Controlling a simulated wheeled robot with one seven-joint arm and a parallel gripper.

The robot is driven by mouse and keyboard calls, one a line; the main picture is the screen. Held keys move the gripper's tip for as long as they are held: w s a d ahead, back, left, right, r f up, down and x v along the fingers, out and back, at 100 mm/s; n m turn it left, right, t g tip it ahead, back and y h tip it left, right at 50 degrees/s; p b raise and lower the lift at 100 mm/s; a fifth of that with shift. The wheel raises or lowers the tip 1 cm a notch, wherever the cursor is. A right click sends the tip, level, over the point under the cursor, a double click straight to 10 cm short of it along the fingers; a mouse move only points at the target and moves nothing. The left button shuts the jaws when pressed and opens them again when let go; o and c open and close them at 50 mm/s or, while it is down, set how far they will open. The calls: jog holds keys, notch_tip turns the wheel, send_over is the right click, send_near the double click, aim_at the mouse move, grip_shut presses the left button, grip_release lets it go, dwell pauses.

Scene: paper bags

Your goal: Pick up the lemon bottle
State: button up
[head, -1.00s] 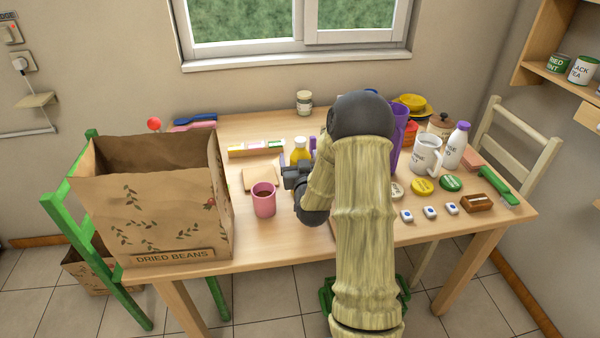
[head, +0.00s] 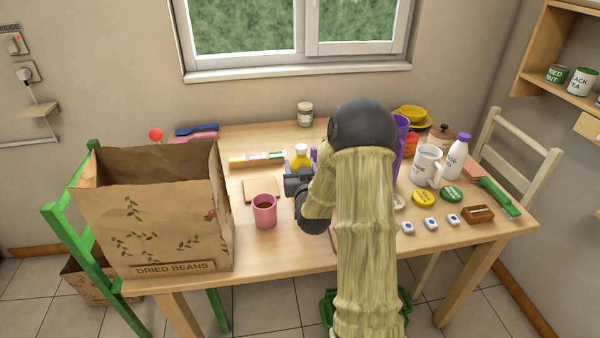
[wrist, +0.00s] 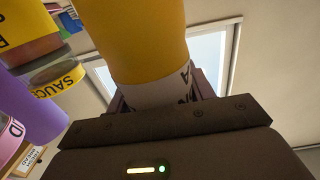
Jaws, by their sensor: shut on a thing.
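The lemon bottle is yellow with a white cap. In the head view the lemon bottle (head: 300,156) shows just beyond my gripper (head: 294,183), near the middle of the table. In the wrist view the yellow bottle (wrist: 145,45) fills the upper middle, with a white band carrying part of a dark letter close to the jaws. My gripper (wrist: 155,100) is shut on the bottle there. The fingertips are largely hidden behind the bottle. In the head view my arm hides part of the table, and I cannot tell whether the bottle touches the tabletop.
A pink mug (head: 264,210) stands close in front of my gripper on the left. A large paper bag (head: 165,225) stands at the table's left. A white mug (head: 426,165) and a white bottle (head: 456,155) stand right. A jar (head: 305,114) stands at the back.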

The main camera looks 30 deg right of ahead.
notch_tip(320, 180, up, 9)
jog(key=shift+f+p, duration=0.2)
jog(key=shift+p, duration=0.2)
jog(key=shift+a, duration=0.1)
dwell(0.5)
